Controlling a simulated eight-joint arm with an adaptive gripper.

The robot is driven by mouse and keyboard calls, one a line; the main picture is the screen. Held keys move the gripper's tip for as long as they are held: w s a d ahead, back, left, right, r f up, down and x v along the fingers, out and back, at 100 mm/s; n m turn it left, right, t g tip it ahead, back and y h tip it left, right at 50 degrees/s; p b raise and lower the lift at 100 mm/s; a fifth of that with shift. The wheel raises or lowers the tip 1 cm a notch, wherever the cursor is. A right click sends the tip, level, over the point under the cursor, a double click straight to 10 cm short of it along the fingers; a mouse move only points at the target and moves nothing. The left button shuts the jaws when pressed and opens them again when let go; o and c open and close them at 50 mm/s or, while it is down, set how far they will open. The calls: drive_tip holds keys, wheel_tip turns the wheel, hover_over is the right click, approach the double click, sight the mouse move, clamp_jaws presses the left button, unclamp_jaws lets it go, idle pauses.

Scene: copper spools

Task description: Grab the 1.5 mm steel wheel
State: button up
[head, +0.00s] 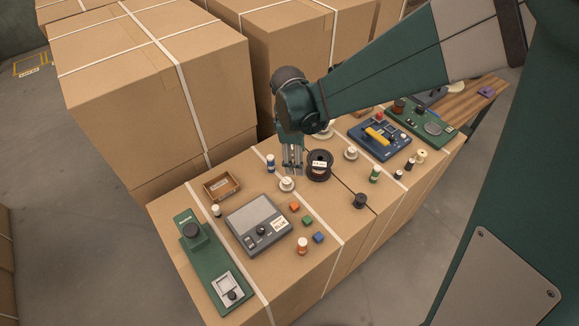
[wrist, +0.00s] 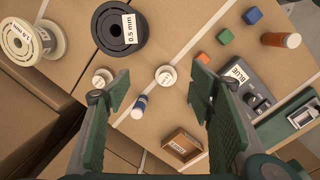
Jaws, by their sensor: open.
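A cream spool (wrist: 30,40) with a label that seems to read 1.5 mm lies at the upper left of the wrist view. In the head view its pale rim (head: 326,132) shows just behind my gripper, partly hidden by the arm. A black spool (wrist: 121,28) labelled 0.5 mm lies beside it, also in the head view (head: 320,165). My gripper (head: 292,172) points down above the boxes, open and empty, its fingers spread in the wrist view (wrist: 158,88). The cream spool is outside the fingers. A small white spool (wrist: 166,76) shows between them.
A blue bottle (head: 270,163) and a small open carton (head: 222,185) stand near my gripper. A grey device (head: 259,226), coloured cubes (head: 294,206) and an orange bottle (head: 302,245) are nearer the front. Large strapped boxes (head: 150,85) rise behind the work surface.

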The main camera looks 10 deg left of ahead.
sight(287, 180)
drive_tip(key=a+f, duration=0.1)
drive_tip(key=f, duration=0.1)
drive_tip(key=a+f+n, duration=0.1)
drive_tip(key=a+f, duration=0.1)
drive_tip(key=a+f+n, duration=0.1)
drive_tip(key=a+f, duration=0.1)
drive_tip(key=shift+w+f+g+h, duration=0.1)
drive_tip(key=shift+g+h, duration=0.2)
drive_tip(key=shift+d+f+b, duration=0.25)
drive_tip(key=shift+f+b, duration=0.05)
drive_tip(key=shift+f, duration=1)
drive_tip(key=shift+d+f+b, duration=0.2)
drive_tip(key=shift+f+b, duration=0.1)
drive_tip(key=shift+f, duration=1)
drive_tip(key=shift+d+f+b, duration=0.2)
drive_tip(key=shift+f+b, duration=0.05)
drive_tip(key=shift+f, duration=1)
drive_tip(key=c, duration=1)
